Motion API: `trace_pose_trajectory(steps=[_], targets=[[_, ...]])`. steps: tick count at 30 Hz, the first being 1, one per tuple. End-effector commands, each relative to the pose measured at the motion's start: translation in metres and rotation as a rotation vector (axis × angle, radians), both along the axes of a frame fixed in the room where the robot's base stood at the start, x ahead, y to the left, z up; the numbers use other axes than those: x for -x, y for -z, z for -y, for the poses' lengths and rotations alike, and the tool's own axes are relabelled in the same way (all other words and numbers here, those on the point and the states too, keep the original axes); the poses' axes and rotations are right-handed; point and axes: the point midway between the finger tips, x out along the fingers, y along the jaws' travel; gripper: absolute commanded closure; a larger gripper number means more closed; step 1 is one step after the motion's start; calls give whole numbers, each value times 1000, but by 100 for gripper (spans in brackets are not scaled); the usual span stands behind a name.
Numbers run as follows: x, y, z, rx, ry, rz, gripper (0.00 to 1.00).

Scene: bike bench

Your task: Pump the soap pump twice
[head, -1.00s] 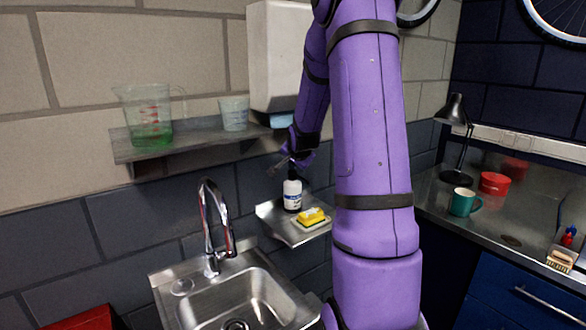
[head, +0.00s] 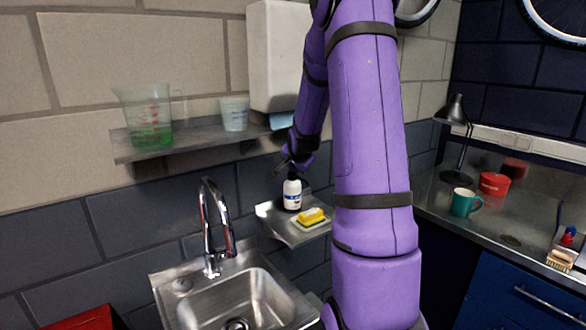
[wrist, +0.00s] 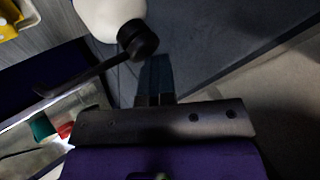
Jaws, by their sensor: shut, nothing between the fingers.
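The soap pump (head: 292,196) is a white bottle with a dark label band, standing upright on a small metal shelf beside the sink. In the wrist view its black pump head (wrist: 138,40) and long spout show, with the white bottle shoulder behind. My gripper (head: 288,168) is shut and empty, right at the top of the bottle in the head view. In the wrist view the dark fingers (wrist: 155,75) are close beside the pump head. I cannot tell whether they touch it. My wrist partly hides the pump top in the head view.
A yellow sponge on a dish (head: 311,217) sits right of the bottle on the metal shelf (head: 272,218). The faucet (head: 212,225) and sink (head: 230,300) are at lower left. A grey wall shelf (head: 190,137) holds a jug (head: 150,118) and a cup (head: 234,114).

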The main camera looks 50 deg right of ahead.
Motion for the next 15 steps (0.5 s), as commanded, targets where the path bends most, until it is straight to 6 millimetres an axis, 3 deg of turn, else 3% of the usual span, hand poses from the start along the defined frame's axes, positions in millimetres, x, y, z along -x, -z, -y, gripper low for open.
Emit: trace_pose_trajectory(steps=[1,15], targets=[[3,6,-2,-11,1,-15,100],[3,-2,-3,-11,-1,-14,100]])
